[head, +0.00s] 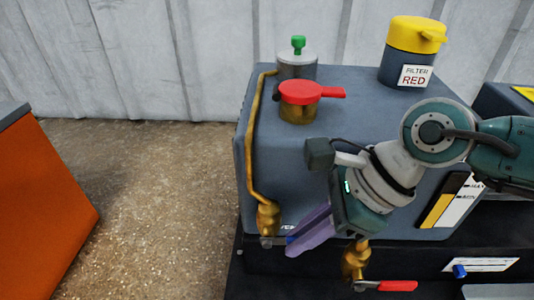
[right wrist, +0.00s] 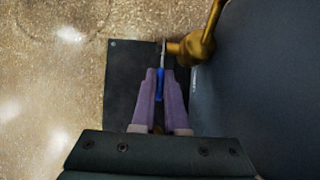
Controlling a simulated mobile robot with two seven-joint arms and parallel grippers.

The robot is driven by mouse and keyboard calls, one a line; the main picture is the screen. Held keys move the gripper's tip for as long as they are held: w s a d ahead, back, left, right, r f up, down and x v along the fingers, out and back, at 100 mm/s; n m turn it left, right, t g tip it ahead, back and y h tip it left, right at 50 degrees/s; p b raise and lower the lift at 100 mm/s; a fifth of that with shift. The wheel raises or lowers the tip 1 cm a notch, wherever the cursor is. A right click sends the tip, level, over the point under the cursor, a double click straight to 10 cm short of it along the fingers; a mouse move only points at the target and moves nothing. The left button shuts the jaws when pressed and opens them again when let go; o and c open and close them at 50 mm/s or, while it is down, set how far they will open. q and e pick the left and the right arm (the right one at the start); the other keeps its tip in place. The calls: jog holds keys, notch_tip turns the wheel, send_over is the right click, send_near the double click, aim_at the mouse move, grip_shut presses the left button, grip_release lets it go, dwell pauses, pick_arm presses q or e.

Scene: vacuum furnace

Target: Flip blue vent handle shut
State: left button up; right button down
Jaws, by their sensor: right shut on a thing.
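The blue vent handle (right wrist: 160,84) lies between the two purple fingers of my right gripper (right wrist: 160,74) in the right wrist view. The fingers are shut on it. Its metal end points away toward the brass vent valve (right wrist: 194,44). In the head view my right gripper (head: 295,246) reaches down to the lower left front of the grey machine, beside the brass valve (head: 268,218). My left gripper is not in view.
The grey housing (head: 290,170) carries a red-handled valve (head: 300,93), a green-topped cap (head: 298,45) and a yellow-lidded filter (head: 410,50). A red-handled brass valve (head: 356,258) sits close right of my gripper. An orange block (head: 40,200) stands left; open floor lies between.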

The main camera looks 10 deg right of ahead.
jog(key=shift+d+f+y+b, duration=0.1)
jog(key=shift+f+y+b, duration=0.35)
jog(key=shift+f, duration=0.1)
jog(key=shift+r+y, duration=0.2)
jog(key=shift+y, duration=0.05)
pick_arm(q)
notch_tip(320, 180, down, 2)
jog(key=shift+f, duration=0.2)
pick_arm(e)
jog(key=c, duration=0.9)
grip_release()
jog(key=shift+r, duration=0.1)
jog(key=shift+c, duration=0.2)
pick_arm(q)
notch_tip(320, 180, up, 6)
jog(key=p, duration=0.6)
pick_arm(e)
jog(key=v, duration=1)
jog(key=shift+s, duration=0.15)
